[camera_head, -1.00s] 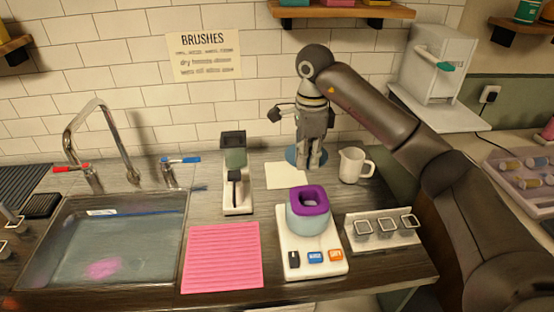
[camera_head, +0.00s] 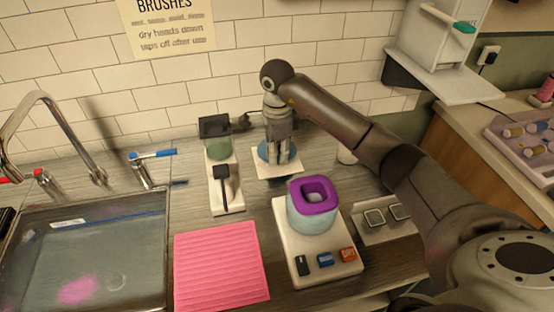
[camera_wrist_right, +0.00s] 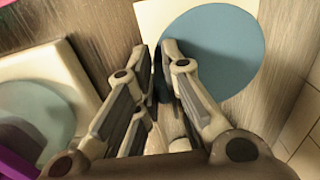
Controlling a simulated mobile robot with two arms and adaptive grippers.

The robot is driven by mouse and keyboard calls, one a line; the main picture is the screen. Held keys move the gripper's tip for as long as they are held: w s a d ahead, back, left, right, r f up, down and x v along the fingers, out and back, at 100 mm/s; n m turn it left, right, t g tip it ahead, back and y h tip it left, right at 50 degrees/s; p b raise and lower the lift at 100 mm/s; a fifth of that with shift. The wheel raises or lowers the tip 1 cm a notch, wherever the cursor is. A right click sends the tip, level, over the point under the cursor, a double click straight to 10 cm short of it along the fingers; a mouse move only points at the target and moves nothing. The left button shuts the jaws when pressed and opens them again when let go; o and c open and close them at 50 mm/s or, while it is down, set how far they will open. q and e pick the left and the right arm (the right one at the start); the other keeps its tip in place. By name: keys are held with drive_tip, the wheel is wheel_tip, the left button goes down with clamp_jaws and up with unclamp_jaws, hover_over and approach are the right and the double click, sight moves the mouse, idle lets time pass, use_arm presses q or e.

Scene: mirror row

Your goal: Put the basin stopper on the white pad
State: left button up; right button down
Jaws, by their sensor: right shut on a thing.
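The basin stopper is a round blue disc (camera_head: 291,155). My right gripper (camera_head: 276,160) points down and is shut on it. The white pad (camera_head: 273,175) lies on the counter directly under the stopper, and its front edge shows. In the right wrist view the blue disc (camera_wrist_right: 218,52) fills the space beyond my fingers (camera_wrist_right: 155,60). The pad's white corner (camera_wrist_right: 151,14) shows past the disc. The gripped part is mostly hidden between the fingers. I cannot tell whether the stopper touches the pad. My left gripper is not in view.
A white scale-like device with a purple-rimmed cup (camera_head: 314,215) stands in front, right of the pad. A stand with a green container (camera_head: 220,150) is close on the left. A pink mat (camera_head: 218,268) and the sink (camera_head: 85,255) lie further left.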

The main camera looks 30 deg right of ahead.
wheel_tip(320, 180, down, 3)
drive_tip(key=shift+f, duration=0.1)
drive_tip(key=c, duration=1.5)
unclamp_jaws()
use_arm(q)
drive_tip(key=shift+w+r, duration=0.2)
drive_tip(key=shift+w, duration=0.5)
use_arm(e)
drive_tip(key=shift+r, duration=0.45)
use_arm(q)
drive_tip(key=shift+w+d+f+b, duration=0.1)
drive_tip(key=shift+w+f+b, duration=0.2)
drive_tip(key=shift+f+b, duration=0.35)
use_arm(e)
wheel_tip(320, 180, up, 11)
drive_tip(key=shift+r, duration=0.2)
